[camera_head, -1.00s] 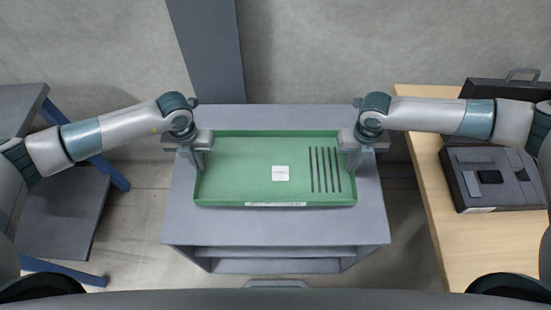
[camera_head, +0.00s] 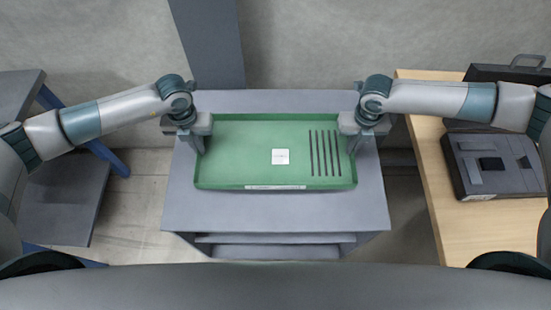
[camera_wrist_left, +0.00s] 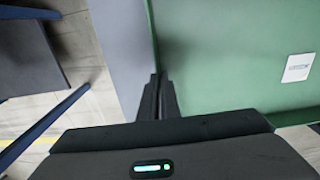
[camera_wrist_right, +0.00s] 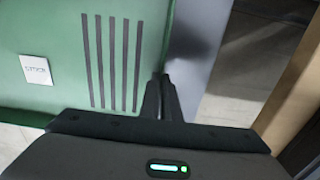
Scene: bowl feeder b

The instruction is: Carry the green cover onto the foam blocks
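The green cover (camera_head: 235,160) is a wide, shallow, tray-like piece with a low rim, a white label in its middle and several dark slots on its right. It is level over the grey table; I cannot tell whether it touches the top. My left gripper (camera_head: 201,152) is shut on its left rim, and the fingers pinch that edge in the left wrist view (camera_wrist_left: 158,85). My right gripper (camera_head: 350,152) is shut on its right rim, as the right wrist view also shows (camera_wrist_right: 162,85). No foam blocks are visible in any view.
The grey table (camera_head: 275,212) has bare margins around the cover and a shelf below. A wooden table (camera_head: 455,225) at the right carries a dark case (camera_head: 495,180). A grey table with blue legs (camera_head: 60,205) stands at the left. A grey column (camera_head: 207,45) rises behind.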

